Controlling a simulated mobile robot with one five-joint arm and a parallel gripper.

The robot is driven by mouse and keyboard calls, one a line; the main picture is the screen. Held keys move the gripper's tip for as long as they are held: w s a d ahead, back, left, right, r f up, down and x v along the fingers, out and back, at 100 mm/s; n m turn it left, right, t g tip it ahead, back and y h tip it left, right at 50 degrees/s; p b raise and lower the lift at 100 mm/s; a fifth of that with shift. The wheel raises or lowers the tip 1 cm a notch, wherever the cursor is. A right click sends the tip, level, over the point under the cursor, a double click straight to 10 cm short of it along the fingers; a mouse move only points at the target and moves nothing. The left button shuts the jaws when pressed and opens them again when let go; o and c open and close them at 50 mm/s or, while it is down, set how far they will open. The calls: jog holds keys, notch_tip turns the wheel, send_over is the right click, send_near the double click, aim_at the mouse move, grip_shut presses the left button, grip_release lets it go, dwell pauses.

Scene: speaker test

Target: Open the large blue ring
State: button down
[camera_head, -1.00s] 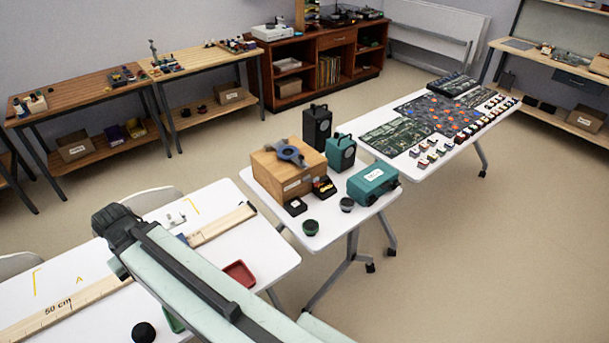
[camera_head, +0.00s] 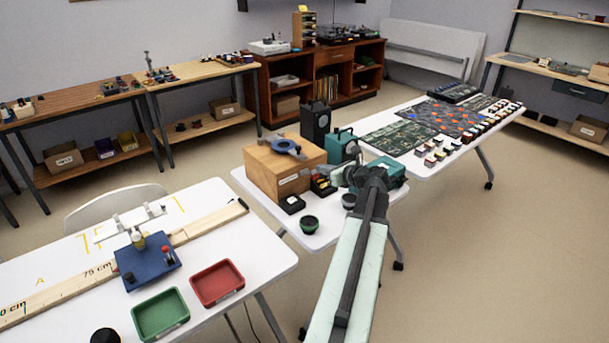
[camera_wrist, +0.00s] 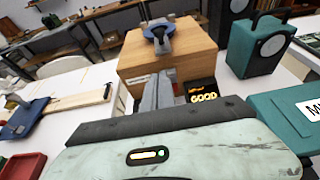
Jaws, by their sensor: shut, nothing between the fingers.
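The large blue ring (camera_head: 286,145) lies flat on top of a wooden box (camera_head: 262,173) on the middle white table. It has grey lugs at its edge. In the wrist view the blue ring (camera_wrist: 151,30) sits near the top middle, with a grey part on its near side. The wooden box (camera_wrist: 190,51) shows below it. My gripper (camera_wrist: 160,78) is shut and empty, pointing toward the box front, in front of and apart from the ring. In the head view my arm's dark end hides part of the teal case to the right of the box.
A black speaker (camera_head: 314,124) and a teal speaker (camera_head: 341,147) stand behind the box. A small black box with a lit "GOOD" display (camera_wrist: 203,92) stands before it. A teal case (camera_head: 390,170) is to the right. Red (camera_head: 217,285) and green (camera_head: 160,316) trays lie on the left table.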

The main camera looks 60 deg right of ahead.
aim_at(300, 164)
jog(key=b+x, duration=0.3)
jog(key=x, duration=0.7)
jog(key=shift+w, duration=0.1)
jog(key=shift+a, duration=0.1)
